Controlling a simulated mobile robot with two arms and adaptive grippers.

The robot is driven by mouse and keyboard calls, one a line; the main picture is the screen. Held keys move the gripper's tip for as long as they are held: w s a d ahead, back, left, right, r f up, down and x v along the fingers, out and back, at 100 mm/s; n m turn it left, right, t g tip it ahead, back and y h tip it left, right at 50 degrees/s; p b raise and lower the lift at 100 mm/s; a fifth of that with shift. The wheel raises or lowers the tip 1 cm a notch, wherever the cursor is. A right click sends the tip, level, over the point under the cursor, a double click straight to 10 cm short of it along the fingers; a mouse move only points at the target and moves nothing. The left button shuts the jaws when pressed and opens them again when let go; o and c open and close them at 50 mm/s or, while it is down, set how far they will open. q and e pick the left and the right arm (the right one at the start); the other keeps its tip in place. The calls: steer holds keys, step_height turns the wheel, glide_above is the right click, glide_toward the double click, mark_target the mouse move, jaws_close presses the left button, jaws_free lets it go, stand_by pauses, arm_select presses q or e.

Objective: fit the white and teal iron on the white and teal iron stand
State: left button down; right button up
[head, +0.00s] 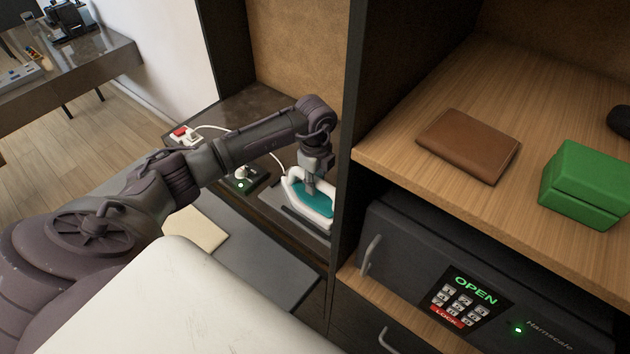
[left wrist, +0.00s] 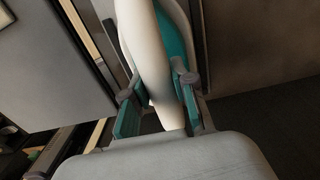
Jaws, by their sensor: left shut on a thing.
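The white and teal iron (head: 321,203) is low in the recess beside the wooden cabinet, with a white rim and teal middle. My left gripper (head: 311,182) reaches down onto it from above and is shut on its white handle. In the left wrist view the white handle (left wrist: 152,55) runs between the two fingers of the gripper (left wrist: 158,97), with teal body beside it. A dark grey flat piece (head: 270,205) lies under and beside the iron. I cannot tell the stand apart from the iron, nor whether the iron touches what is below. My right gripper is out of view.
A dark cabinet side wall (head: 343,205) stands close to the right of the iron. A pale cord (head: 278,160) runs near it. A small dark box with a green light (head: 243,179) and a red and white plug piece (head: 185,135) lie left. A black safe (head: 440,250) is right.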

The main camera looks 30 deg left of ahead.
arm_select(q)
steer(key=c, duration=0.9)
jaws_free()
steer(key=shift+o, duration=0.2)
steer(key=shift+f, duration=0.1)
step_height(320, 180, up, 12)
